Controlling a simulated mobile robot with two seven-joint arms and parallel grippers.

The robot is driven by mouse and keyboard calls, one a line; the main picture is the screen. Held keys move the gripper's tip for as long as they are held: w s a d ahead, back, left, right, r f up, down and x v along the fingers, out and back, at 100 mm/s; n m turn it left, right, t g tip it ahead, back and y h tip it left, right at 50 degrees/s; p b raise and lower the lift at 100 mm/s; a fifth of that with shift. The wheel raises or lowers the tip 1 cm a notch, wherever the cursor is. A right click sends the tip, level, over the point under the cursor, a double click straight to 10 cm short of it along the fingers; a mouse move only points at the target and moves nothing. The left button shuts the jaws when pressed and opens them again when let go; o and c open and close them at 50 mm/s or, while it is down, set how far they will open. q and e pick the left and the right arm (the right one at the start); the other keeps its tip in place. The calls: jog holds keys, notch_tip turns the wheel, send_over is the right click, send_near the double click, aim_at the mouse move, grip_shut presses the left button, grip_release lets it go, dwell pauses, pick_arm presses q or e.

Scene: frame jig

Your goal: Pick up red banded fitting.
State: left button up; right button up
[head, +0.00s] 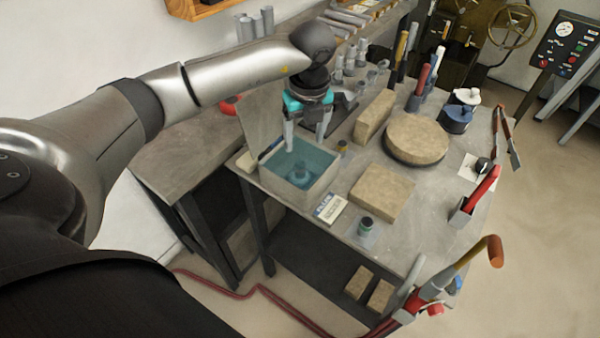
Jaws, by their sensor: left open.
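My left gripper (306,143), with a teal body, points down above the back part of a pale open-topped bin (318,189). Its two fingers are apart, with nothing visible between them. Inside the bin is a teal surface with a small round fitting (300,172) standing in it, below the fingertips. I see no red band on this fitting. A similar small dark fitting (366,223) stands on a light plate at the front of the bench. No fitting with a clear red band can be made out. My right gripper is out of view.
The grey bench (400,238) also bears a round stone disc (416,138), a square block (381,192), an upright slab (375,116) and a small labelled box (330,208). Red-handled tools (480,190) stand at the right edge. A red ring-like thing (230,105) shows partly behind my left arm.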

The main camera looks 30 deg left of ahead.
aim_at(300, 165)
pick_arm(q)
jog(key=f, duration=0.5)
jog(key=shift+w+a+f, duration=0.2)
jog(key=shift+a+f, duration=0.05)
jog(key=shift+f, duration=0.1)
jog(key=shift+w+a+f+b, duration=0.1)
jog(key=shift+a+f+b, duration=0.1)
jog(key=shift+f, duration=0.7)
jog(key=shift+w+a+f+b, duration=0.1)
jog(key=shift+a+f+b, duration=0.05)
jog(key=shift+f, duration=0.8)
jog(key=shift+a+f+b, duration=0.15)
jog(key=shift+f+b, duration=0.05)
jog(key=shift+f, duration=0.7)
grip_shut()
jog(key=shift+r, duration=0.1)
